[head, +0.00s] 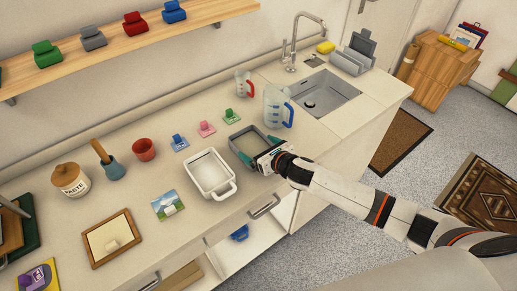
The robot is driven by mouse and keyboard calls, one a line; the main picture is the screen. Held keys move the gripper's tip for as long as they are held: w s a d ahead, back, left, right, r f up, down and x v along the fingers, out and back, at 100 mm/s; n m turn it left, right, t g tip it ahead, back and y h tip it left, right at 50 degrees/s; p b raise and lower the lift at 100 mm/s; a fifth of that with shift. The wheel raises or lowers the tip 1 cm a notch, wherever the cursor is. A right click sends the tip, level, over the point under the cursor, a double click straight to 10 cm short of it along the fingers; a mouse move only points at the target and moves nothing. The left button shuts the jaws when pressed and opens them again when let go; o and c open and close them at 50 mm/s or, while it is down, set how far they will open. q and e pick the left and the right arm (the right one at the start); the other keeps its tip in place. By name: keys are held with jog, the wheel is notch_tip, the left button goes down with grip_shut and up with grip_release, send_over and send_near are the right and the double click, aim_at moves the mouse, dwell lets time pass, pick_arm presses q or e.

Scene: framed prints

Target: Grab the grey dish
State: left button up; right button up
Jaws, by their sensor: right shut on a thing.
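The grey dish (239,139) is a dark grey rectangular dish on the light counter, left of the sink. My right gripper (258,158) reaches in from the right and is shut on the near right edge of the grey dish. The gripper covers that corner of the dish. I cannot tell whether the dish is lifted off the counter. A white dish with handles (209,172) stands close on its left. My left gripper does not show.
A measuring jug (277,107) with a blue handle stands just behind the gripper, near the sink (322,96). Small coloured clips on cards, a red cup (143,149) and a paste jar (70,179) stand to the left. An open drawer or cupboard shows below the counter.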

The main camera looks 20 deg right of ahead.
notch_tip(320, 180, up, 10)
dwell(0.9)
